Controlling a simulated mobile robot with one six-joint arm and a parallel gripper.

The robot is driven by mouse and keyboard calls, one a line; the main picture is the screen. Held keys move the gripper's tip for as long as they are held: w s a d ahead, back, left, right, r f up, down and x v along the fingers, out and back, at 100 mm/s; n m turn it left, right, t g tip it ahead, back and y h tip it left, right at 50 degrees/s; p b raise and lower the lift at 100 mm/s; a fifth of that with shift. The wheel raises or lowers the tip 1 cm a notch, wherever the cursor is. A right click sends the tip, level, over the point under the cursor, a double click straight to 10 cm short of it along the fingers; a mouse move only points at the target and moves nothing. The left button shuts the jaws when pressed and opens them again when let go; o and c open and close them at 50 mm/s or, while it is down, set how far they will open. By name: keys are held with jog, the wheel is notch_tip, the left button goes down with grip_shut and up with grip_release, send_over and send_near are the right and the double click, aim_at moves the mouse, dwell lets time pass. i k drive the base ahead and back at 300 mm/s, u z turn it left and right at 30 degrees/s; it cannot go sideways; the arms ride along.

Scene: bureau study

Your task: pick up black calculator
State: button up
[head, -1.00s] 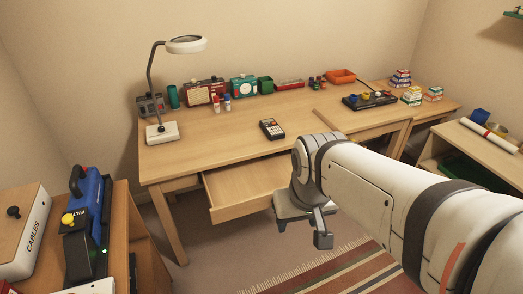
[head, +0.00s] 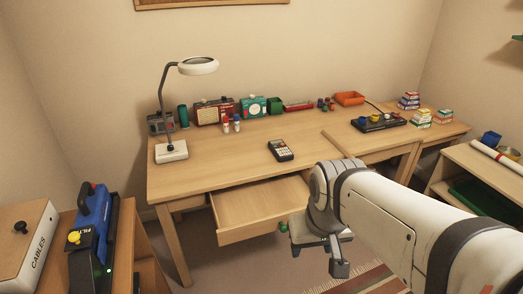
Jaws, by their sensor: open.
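The black calculator (head: 280,150) lies flat on the wooden desk (head: 215,172), near its front edge and right of the middle. It has a light display and small keys. My gripper (head: 336,258) is at the lower right of the head view, in front of the desk and lower in the picture than the calculator. It is open and apart from the calculator. Part of the gripper is hidden behind my own arm's wrist. Nothing shows between its jaws.
An open, empty drawer (head: 258,207) juts out below the calculator. A lamp (head: 172,150) stands at the desk's left. A red radio (head: 213,111), a teal radio (head: 253,106) and an orange bin (head: 349,98) line the back. The desktop around the calculator is clear.

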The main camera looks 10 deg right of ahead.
aim_at(283, 154)
jog(key=z, duration=1.75)
jog(key=i, duration=1.4)
jog(key=u, duration=2.85)
jog(key=i, duration=0.65)
jog(key=z, duration=0.2)
